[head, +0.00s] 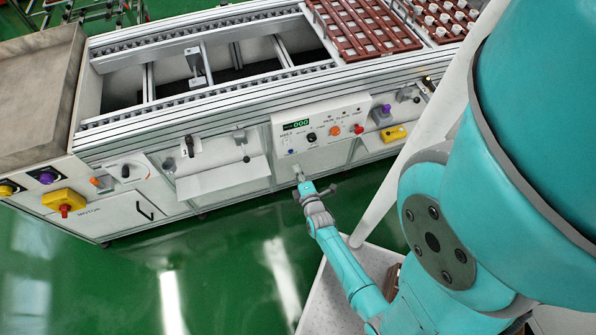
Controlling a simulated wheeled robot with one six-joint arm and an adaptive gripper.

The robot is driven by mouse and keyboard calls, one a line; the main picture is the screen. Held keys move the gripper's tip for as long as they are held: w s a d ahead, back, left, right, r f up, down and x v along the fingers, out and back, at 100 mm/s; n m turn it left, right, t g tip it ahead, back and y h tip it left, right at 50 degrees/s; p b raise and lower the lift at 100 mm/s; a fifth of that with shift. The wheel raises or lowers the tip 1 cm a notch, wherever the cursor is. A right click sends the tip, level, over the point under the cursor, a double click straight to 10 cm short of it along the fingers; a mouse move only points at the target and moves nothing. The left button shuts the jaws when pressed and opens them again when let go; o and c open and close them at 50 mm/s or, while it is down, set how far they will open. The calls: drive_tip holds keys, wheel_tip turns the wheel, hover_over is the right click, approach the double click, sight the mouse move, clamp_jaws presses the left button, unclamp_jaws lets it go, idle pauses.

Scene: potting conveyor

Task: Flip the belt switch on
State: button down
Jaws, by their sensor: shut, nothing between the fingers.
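The white control panel (340,112) is on the front of the conveyor frame, with a green display reading 000 (296,124). It carries a black knob (311,137), an orange knob (335,130), a red knob (359,129) and a small blue button (291,152). I cannot tell which control is the belt switch; labels are too small to read. My gripper (299,172) is shut and empty, its tips at the panel's lower left edge, below the blue button. Whether the tips touch the panel, or hide a switch there, I cannot tell.
Red-brown trays (362,28) sit on the conveyor at the upper right, one with white pots. A yellow box with a red knob (66,201) is at the left, and another yellow box (393,134) at the right. Green floor (215,250) is clear in front.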

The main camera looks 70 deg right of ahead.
sight(287, 145)
drive_tip(key=x, duration=1)
drive_tip(key=shift+w+d, duration=0.2)
drive_tip(key=shift+w, duration=0.1)
